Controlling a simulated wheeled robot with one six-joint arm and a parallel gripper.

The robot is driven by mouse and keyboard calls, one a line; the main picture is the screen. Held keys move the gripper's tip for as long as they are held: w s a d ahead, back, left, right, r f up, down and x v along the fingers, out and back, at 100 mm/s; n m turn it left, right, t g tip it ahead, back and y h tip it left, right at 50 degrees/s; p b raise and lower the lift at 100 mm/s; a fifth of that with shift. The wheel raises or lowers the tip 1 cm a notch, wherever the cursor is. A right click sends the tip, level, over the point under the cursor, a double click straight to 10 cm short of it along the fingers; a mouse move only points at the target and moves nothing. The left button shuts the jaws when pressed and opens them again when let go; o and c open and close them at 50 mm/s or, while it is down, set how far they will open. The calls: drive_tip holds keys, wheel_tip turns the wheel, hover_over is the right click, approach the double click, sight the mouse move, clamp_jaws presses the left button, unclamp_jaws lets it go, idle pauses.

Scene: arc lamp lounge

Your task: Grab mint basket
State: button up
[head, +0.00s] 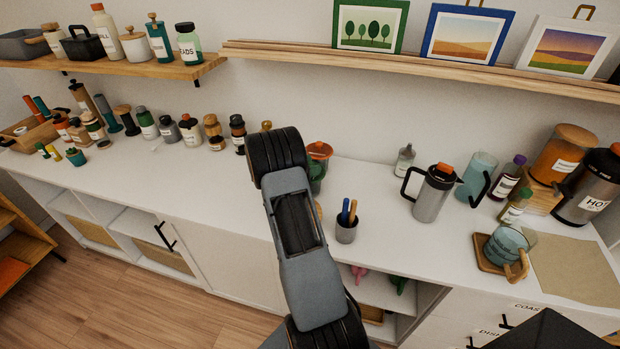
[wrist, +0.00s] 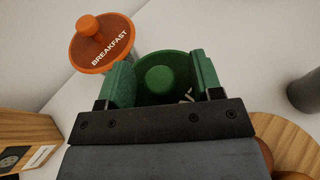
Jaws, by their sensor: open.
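In the wrist view my gripper (wrist: 163,82) is open, with a green finger on each side. A dark green round container (wrist: 178,62) with a lighter green rounded knob shows between and beyond the fingers. I cannot tell whether it is the mint basket, or whether the fingers touch it. No other mint basket is clear in either view. In the head view my forearm hides the gripper and part of the counter.
A jar with an orange BREAKFAST lid (wrist: 100,42) stands close left of the fingers; its lid also shows in the head view (head: 319,150). Several jars crowd the left counter.

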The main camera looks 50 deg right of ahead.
drive_tip(key=shift+c, duration=0.3)
clamp_jaws()
idle(0.3)
